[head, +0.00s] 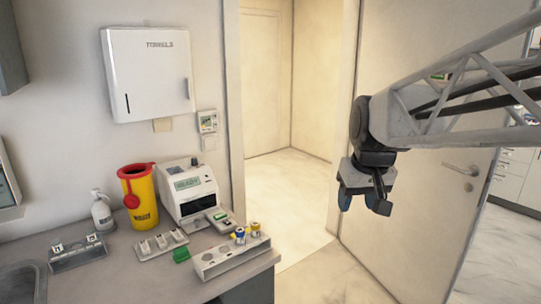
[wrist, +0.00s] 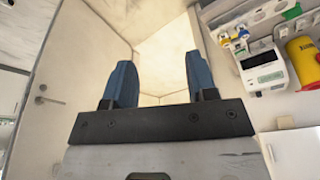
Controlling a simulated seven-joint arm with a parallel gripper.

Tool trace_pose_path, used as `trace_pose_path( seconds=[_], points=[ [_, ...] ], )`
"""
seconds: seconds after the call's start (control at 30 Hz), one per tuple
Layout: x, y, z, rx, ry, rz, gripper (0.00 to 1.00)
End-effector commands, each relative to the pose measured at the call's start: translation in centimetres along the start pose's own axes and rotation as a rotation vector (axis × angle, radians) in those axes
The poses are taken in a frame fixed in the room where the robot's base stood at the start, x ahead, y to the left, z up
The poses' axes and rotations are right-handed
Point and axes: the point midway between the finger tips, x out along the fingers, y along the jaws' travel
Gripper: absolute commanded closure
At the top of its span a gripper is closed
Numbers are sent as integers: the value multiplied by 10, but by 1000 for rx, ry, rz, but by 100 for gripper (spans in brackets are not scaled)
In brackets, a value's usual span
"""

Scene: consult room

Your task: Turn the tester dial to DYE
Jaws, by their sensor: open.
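A white tester-like machine (head: 188,194) with a small lit display and a dark front opening stands on the counter, left of the doorway. It also shows at the upper right of the wrist view (wrist: 262,66). A small flat device (head: 221,218) lies just right of it. I cannot make out a dial or the word DYE on either. My gripper (head: 363,197) hangs in the air right of the counter, well away from both. Its two blue fingers are apart with nothing between them in the wrist view (wrist: 162,86).
A yellow bin (head: 143,203) with a red lid, a pump bottle (head: 102,212), a white tray (head: 160,243) and a grey rack (head: 232,257) with small vials crowd the counter (head: 95,283). A towel dispenser (head: 147,75) hangs above. The space before the doorway is free.

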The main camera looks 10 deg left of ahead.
Motion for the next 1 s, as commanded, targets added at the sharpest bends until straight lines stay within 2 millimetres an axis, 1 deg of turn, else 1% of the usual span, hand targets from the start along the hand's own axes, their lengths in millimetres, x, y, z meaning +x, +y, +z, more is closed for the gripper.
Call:
trace_pose_path(
  seconds=[0.03, 0.1, 0.47, 0.67, 0.7, 1.0],
  points=[
    [0, -4, -15, -15, 0, -5, 48],
    [0, -8, -34, -37, 3, -11, 48],
    [3, -40, -131, -147, 17, -47, 48],
    [9, -63, -182, -208, 25, -66, 48],
    [10, -68, -192, -220, 28, -70, 48],
    [28, -109, -265, -312, 40, -99, 48]
  ],
)
